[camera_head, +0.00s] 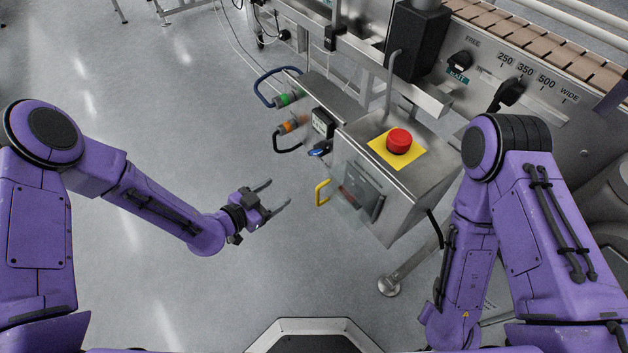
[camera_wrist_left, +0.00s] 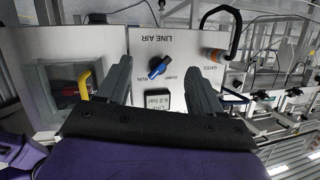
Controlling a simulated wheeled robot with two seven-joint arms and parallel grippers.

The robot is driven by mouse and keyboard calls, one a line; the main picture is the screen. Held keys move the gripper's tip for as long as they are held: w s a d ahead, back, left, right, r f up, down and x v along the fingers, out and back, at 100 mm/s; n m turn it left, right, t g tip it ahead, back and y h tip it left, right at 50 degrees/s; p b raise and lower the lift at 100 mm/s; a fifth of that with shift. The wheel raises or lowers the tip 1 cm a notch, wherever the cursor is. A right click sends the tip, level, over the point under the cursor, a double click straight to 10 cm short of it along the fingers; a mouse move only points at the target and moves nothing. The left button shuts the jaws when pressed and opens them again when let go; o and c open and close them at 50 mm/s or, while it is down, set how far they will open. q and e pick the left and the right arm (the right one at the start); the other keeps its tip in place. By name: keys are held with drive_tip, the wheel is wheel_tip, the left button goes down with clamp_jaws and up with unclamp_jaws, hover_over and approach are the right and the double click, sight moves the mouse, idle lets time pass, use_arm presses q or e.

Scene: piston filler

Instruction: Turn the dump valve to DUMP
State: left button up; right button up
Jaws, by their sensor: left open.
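The dump valve is a blue handle on a black round base (camera_wrist_left: 158,67), on a pale panel marked LINE AIR in the left wrist view. DUMP and RUN lettering sits just below it. The handle lies diagonally; which word it selects I cannot tell for sure. In the head view the blue handle (camera_head: 320,149) shows at the left side of the machine. My left gripper (camera_head: 279,193) is open and empty, apart from the valve, to its lower left. In the wrist view the left gripper's fingers (camera_wrist_left: 161,66) stand either side of the valve. My right gripper is out of sight.
Beside the valve are a pressure display (camera_wrist_left: 157,101), an orange hose fitting (camera_head: 291,126) and a green one (camera_head: 287,99). A control box with a red button (camera_head: 399,140) and a yellow-handled clear door (camera_head: 323,193) stands to the right. The floor on the left is clear.

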sight(313, 154)
use_arm(q)
drive_tip(key=w+d+m+h+b, duration=0.1)
drive_tip(key=w+d+m+b, duration=0.1)
drive_tip(key=w+d+m, duration=0.1)
drive_tip(key=w+d+r+m+h+b, duration=0.1)
drive_tip(key=w+d+m+h+b, duration=0.1)
drive_tip(key=w+d+m, duration=0.1)
drive_tip(key=w+d+r+m+h+b, duration=0.1)
drive_tip(key=w+d+m+b, duration=0.1)
drive_tip(key=w+d+m, duration=0.1)
drive_tip(key=shift+w+d+r+h, duration=0.1)
drive_tip(key=shift+w+d+h, duration=0.15)
drive_tip(key=shift+w, duration=0.3)
drive_tip(key=shift+w+d+r+h, duration=0.15)
drive_tip(key=shift+w+d, duration=0.2)
drive_tip(key=shift+w, duration=0.2)
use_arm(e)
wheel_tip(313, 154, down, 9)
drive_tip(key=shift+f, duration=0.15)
use_arm(q)
drive_tip(key=c, duration=1)
